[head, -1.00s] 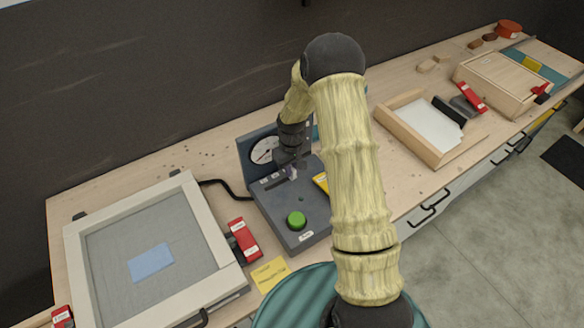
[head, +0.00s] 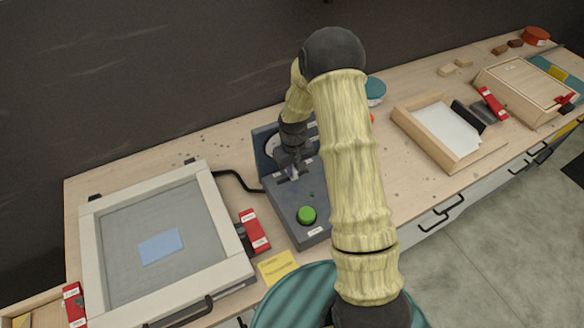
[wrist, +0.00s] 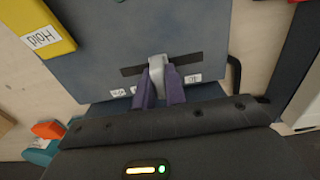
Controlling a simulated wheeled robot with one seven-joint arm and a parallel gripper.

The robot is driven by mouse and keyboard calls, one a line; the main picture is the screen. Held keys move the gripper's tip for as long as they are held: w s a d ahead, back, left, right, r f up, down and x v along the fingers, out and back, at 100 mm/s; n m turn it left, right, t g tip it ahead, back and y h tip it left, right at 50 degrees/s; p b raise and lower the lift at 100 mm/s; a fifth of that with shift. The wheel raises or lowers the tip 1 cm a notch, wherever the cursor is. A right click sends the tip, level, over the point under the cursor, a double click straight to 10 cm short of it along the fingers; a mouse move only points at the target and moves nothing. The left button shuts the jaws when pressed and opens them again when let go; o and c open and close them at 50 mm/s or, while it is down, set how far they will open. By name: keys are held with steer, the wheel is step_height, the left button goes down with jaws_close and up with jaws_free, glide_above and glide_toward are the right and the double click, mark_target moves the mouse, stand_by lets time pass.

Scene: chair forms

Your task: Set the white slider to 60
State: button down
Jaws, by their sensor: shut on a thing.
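The white slider (wrist: 157,64) is a small pale knob in a dark slot (wrist: 188,59) on the dark grey control box (wrist: 100,30). My gripper (wrist: 159,88) has its two purple fingers shut on the knob, one on each side. White labels (wrist: 193,78) lie along the slot; their numbers are too small to read surely. In the head view my gripper (head: 292,172) is down on the box (head: 285,205), over the slot. The knob is mostly hidden there.
A green button (head: 307,215) sits on the box's front part, and a round dial (head: 272,147) stands behind, partly covered by my arm. A framed screen (head: 150,245) lies left, with a red-labelled block (head: 254,230) between. A wooden tray (head: 455,140) lies right.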

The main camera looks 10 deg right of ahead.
steer(key=c, duration=1.4)
jaws_free()
steer(key=shift+c, duration=0.2)
steer(key=shift+r, duration=0.1)
step_height(320, 180, up, 17)
steer(key=b, duration=0.2)
steer(key=shift+b, duration=0.35)
steer(key=shift+r, duration=0.1)
steer(key=s+m+t, duration=0.2)
steer(key=s, duration=1.7)
steer(key=shift+s+f+m+t, duration=0.3)
steer(key=shift+s+f, duration=0.05)
steer(key=shift+a, duration=0.1)
